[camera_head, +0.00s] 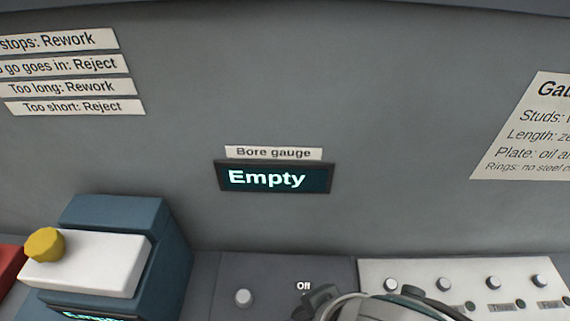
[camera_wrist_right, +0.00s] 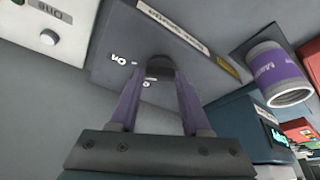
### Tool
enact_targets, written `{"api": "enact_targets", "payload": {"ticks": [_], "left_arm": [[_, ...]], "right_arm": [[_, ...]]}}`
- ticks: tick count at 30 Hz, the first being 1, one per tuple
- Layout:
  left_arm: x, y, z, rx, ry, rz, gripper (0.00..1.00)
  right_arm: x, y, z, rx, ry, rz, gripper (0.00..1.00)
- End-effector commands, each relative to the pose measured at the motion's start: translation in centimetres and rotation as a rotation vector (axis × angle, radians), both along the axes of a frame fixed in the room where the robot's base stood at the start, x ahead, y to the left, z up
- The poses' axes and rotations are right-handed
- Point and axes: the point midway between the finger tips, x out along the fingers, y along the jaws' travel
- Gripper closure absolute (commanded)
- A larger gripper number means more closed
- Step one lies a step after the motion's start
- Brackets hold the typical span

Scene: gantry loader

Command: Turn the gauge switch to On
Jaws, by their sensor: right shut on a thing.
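The gauge switch knob (camera_wrist_right: 159,62) is small and dark, on a dark grey panel in the right wrist view. My right gripper (camera_wrist_right: 159,74) is shut on it, one finger on each side. A white "On" mark (camera_wrist_right: 118,61) is beside the knob on the panel. The knob's exact pointing is hard to tell between the fingers. The bore gauge display (camera_head: 273,178) reads "Empty". My left gripper is not in view.
A blue box with a white top and yellow knob (camera_head: 45,245) stands at the left. A light panel with several round knobs (camera_head: 493,283) is at the right. A purple-and-white cylinder (camera_wrist_right: 275,75) shows in the wrist view. Signs hang on the grey wall.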

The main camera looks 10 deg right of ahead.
Motion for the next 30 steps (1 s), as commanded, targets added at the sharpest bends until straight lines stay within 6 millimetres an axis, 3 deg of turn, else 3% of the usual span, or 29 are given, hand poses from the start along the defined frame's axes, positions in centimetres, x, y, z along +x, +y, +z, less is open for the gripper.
{"api": "enact_targets", "payload": {"ticks": [3,4,11,21,30], "left_arm": [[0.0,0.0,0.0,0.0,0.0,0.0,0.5],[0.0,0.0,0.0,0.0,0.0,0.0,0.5],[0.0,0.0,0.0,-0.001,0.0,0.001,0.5],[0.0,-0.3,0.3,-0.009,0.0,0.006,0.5],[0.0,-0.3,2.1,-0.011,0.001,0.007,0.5]], "right_arm": [[0.1,0.1,0.1,0.004,-0.002,-0.003,1.0],[0.1,0.1,0.1,0.004,-0.002,-0.003,0.5],[0.1,0.0,0.0,0.002,-0.002,-0.001,0.24],[-0.1,0.0,0.5,0.001,-0.001,-0.001,0.22],[-2.0,-0.4,5.3,0.004,-0.001,-0.001,0.22]]}}
